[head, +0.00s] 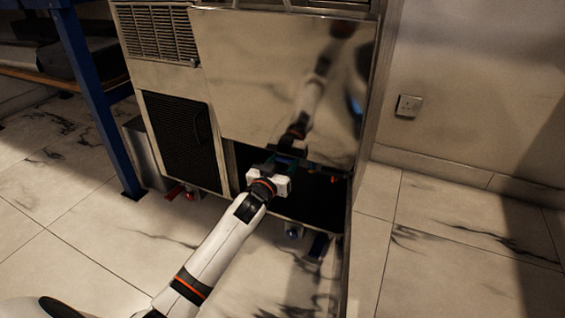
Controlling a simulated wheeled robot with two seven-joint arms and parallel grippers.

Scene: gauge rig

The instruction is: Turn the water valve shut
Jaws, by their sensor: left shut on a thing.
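My left gripper (287,164) reaches up from the bottom left to the dark opening (320,200) low in the metal cabinet. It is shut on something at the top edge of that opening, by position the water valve. The gripper covers most of it, and the shadow makes its shape and angle hard to tell. A small red-orange part shows just right of the gripper. My right gripper is not in view.
The cabinet's shiny panel (250,75) stands above the opening and mirrors my arm. A black grille (180,140) is to the left. A blue post (95,100) stands further left. A wall socket (408,105) is at right. Marble floor (90,250) is clear in front.

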